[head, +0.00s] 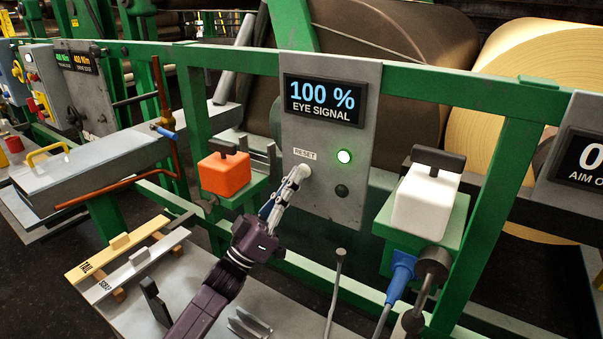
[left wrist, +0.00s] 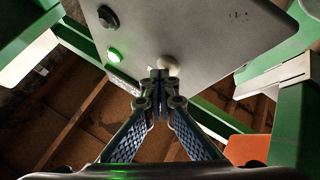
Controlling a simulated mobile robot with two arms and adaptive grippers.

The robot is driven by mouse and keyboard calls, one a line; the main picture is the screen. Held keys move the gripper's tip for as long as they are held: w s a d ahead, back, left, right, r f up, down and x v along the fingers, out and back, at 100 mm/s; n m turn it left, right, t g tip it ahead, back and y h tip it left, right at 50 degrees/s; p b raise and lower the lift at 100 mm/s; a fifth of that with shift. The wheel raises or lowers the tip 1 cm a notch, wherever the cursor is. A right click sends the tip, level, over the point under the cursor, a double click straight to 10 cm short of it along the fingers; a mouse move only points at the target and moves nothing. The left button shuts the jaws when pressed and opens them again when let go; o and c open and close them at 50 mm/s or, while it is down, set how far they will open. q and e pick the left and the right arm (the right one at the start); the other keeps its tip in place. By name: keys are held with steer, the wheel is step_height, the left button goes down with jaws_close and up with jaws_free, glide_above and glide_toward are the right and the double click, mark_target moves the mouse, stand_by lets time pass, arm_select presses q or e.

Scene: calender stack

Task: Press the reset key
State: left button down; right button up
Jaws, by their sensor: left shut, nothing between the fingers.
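The reset key (head: 305,169) is a pale round button under the RESET label (head: 304,153), on a grey panel (head: 365,120) whose display reads 100 % EYE SIGNAL. My left gripper (head: 297,178) is shut and empty, its fingertips right at the key and partly covering it. In the left wrist view, the key (left wrist: 168,65) is a pale knob just beyond the closed fingertips (left wrist: 160,76). I cannot tell whether the tips touch it or whether it is pressed in. My right gripper is not in view.
A lit green lamp (head: 344,156) and a dark knob (head: 341,191) sit right of the key. An orange block (head: 224,175) stands left of the panel and a white block (head: 426,203) right of it. A green rail (head: 440,83) runs behind the panel.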

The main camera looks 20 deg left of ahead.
arm_select(q)
steer(key=shift+s, duration=0.1)
stand_by(0.3)
steer(key=shift+s+p, duration=0.45)
steer(key=shift+s, duration=0.3)
steer(key=shift+s+a+p, duration=0.25)
steer(key=shift+s+p, duration=0.3)
steer(key=shift+s, duration=0.7)
steer(key=shift+s+a+p, duration=0.2)
steer(key=shift+s+p, duration=0.3)
steer(key=shift+s, duration=0.75)
